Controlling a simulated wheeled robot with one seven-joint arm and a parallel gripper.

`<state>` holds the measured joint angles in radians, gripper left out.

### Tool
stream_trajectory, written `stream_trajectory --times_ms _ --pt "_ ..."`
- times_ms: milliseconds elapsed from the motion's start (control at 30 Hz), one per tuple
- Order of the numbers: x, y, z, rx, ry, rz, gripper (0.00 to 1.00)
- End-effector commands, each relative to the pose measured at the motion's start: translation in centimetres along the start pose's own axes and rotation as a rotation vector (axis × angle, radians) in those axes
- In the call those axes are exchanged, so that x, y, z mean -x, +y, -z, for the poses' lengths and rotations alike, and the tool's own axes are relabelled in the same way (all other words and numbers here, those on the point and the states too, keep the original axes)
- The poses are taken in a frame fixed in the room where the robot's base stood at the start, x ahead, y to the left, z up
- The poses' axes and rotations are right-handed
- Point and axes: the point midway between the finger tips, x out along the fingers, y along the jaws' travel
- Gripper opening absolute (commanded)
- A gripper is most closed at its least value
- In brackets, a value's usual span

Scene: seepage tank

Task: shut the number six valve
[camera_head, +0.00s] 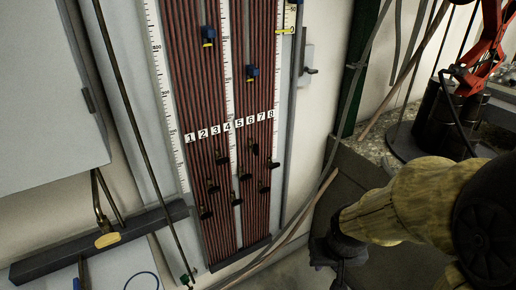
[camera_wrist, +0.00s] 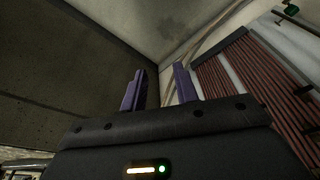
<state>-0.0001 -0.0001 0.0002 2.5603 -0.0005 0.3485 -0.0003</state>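The number six label (camera_head: 250,119) is on a white strip of numbers across the tube panel (camera_head: 228,85). Several small black valves sit below the strip at staggered heights. The valve that appears to line up with number six (camera_head: 254,147) is the upper one on the right half. Its handle is too small to tell whether it is open or shut. My gripper (camera_head: 330,264) is low, to the right of the panel and apart from it. In the wrist view my gripper (camera_wrist: 160,82) has two purple fingers spread with nothing between them.
A grey hose (camera_head: 310,205) runs diagonally between the panel and my arm. A dark tank wall (camera_head: 355,172) stands at the right. Blue valves (camera_head: 208,36) sit higher on the panel. A dark beam (camera_head: 95,245) is at lower left. The wrist view shows the panel's red tubes (camera_wrist: 255,80) at right.

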Motion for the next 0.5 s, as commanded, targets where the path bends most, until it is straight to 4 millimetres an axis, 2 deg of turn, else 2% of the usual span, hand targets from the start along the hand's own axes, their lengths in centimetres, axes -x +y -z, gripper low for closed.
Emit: stream_trajectory --times_ms 167,367,500 --pt "0.1 0.7 1.4 0.036 0.033 -0.012 0.30" --pt "-0.4 1.1 5.6 0.194 0.161 -0.021 0.30" --pt "-0.8 0.4 8.7 0.332 0.282 0.008 0.30"
